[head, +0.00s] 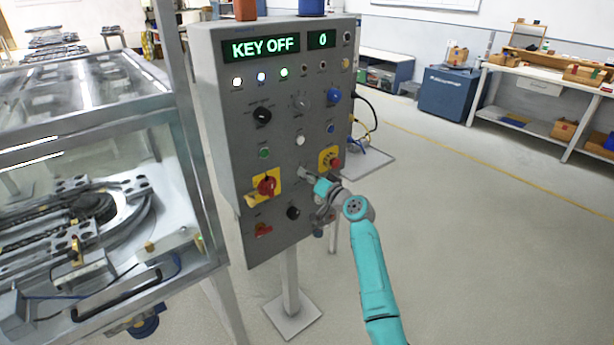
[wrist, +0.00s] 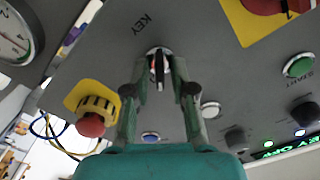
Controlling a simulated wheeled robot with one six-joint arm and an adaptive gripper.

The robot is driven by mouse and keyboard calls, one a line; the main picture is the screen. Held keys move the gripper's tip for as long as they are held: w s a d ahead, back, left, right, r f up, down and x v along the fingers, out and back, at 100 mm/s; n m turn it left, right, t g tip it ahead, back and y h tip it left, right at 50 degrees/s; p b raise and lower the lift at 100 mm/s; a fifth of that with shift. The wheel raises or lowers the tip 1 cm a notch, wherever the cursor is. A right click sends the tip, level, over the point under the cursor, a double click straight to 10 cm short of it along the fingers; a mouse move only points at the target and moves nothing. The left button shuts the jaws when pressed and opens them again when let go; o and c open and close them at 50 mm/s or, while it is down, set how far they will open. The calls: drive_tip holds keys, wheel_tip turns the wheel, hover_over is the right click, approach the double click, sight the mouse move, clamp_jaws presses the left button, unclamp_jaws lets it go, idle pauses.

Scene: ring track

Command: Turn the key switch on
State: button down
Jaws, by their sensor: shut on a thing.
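The grey control panel (head: 225,140) stands on a post, and its display (head: 262,47) reads KEY OFF. The key switch (wrist: 160,62) shows in the wrist view as a round silver collar with a dark and red key in it, below the printed word KEY. My gripper (wrist: 160,72) is shut on the key, one finger on each side of it. In the head view my gripper (head: 308,176) reaches the lower right part of the panel front, and it mostly hides the key switch there.
A red emergency button on a yellow guard (wrist: 92,115) sits close to my gripper. A red rotary switch on a yellow plate (head: 266,187) is left of it. A glass-walled machine (head: 90,130) stands left of the panel. The floor to the right is open.

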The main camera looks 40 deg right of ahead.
drive_tip(key=shift+d+f+m, duration=0.1)
drive_tip(key=shift+m, duration=2)
drive_tip(key=c, duration=1.3)
unclamp_jaws()
drive_tip(key=shift+o, duration=0.2)
drive_tip(key=s, duration=1.2)
drive_tip(key=shift+d, duration=0.25)
